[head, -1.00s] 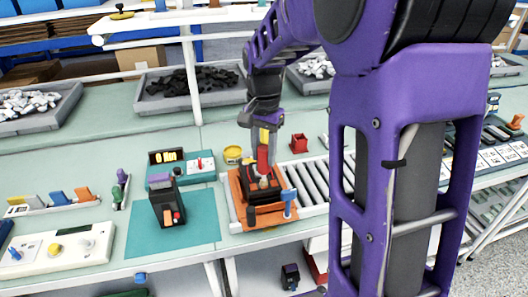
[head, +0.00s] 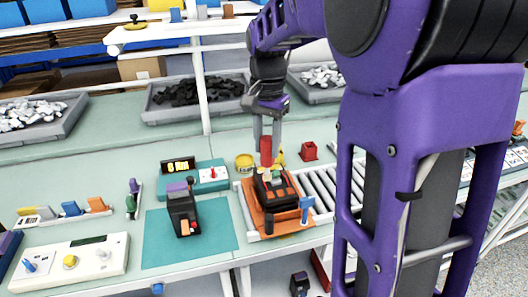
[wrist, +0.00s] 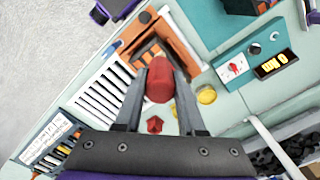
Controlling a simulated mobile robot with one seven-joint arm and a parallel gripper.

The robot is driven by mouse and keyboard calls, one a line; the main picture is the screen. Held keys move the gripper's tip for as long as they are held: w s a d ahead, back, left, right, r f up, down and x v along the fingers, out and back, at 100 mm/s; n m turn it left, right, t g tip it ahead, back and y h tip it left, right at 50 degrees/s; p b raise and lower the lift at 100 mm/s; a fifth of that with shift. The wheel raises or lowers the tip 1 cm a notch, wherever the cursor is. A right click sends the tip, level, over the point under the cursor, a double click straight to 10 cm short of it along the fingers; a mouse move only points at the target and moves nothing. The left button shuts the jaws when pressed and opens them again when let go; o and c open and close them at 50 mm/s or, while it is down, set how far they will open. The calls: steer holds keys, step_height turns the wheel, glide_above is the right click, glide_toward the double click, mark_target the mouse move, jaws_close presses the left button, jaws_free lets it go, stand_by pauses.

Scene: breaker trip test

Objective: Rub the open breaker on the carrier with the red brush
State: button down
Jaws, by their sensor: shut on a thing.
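My gripper (head: 266,136) is shut on the red brush (head: 266,152), which points down over the open breaker (head: 272,186). The breaker is dark, with small coloured parts showing at its top, and sits on the orange carrier (head: 284,223). The brush's lower end is at the breaker's far edge in the head view; whether it touches, I cannot tell. In the wrist view, the red brush (wrist: 160,80) is between the two fingers and covers part of the breaker (wrist: 148,50). The orange carrier (wrist: 178,38) shows around it.
A roller conveyor (head: 325,184) runs right of the carrier. A blue-handled upright (head: 306,208) stands at the carrier's front right. Another dark device (head: 183,213) stands on the teal mat (head: 217,238) to the left.

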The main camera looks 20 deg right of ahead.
steer(key=shift+r, duration=1.35)
